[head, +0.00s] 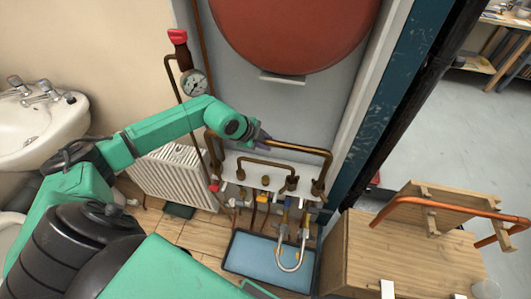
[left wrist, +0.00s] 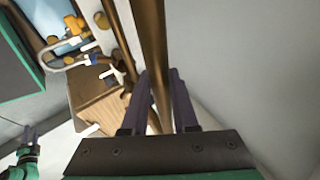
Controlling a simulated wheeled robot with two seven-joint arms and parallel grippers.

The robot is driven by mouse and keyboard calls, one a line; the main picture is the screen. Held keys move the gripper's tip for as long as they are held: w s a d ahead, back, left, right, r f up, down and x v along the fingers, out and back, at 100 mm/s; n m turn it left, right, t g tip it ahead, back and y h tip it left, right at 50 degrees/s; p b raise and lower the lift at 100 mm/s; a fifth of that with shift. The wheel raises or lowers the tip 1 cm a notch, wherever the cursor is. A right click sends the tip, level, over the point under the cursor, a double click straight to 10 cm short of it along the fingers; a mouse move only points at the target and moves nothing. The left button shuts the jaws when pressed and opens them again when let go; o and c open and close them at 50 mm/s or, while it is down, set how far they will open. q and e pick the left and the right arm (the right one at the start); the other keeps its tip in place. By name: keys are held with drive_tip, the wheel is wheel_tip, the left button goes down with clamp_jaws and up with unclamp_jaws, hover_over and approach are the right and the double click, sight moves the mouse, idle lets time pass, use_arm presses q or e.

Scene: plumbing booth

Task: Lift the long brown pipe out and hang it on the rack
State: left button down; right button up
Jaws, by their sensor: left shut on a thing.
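The long brown pipe (head: 300,148) is a wide arch behind a shorter brown pipe (head: 268,163). Its right leg comes down to a fitting at the white manifold panel (head: 238,162); its left part is partly behind my arm. My left gripper (head: 264,140) is shut on the top run of the long pipe. In the left wrist view the pipe (left wrist: 154,50) passes between the two dark fingers (left wrist: 162,100). The wooden rack (head: 415,203) stands at the right, with a bent orange copper pipe (head: 440,204) on it. My right gripper (left wrist: 28,136) shows small at the lower left of the left wrist view.
The rack stands on a wooden cabinet (head: 385,255). A blue tray (head: 250,262) lies below the valves, with a grey U-shaped hose (head: 289,266) over it. A red tank (head: 300,35) hangs above. A gauge (head: 194,83) and radiator (head: 172,178) are at the left.

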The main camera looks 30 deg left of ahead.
use_arm(q)
drive_tip(key=shift+r, duration=0.15)
idle(0.6)
wheel_tip(320, 180, up, 10)
drive_tip(key=shift+f+b, duration=0.25)
drive_tip(key=shift+b, duration=0.7)
drive_tip(key=shift+r, duration=0.15)
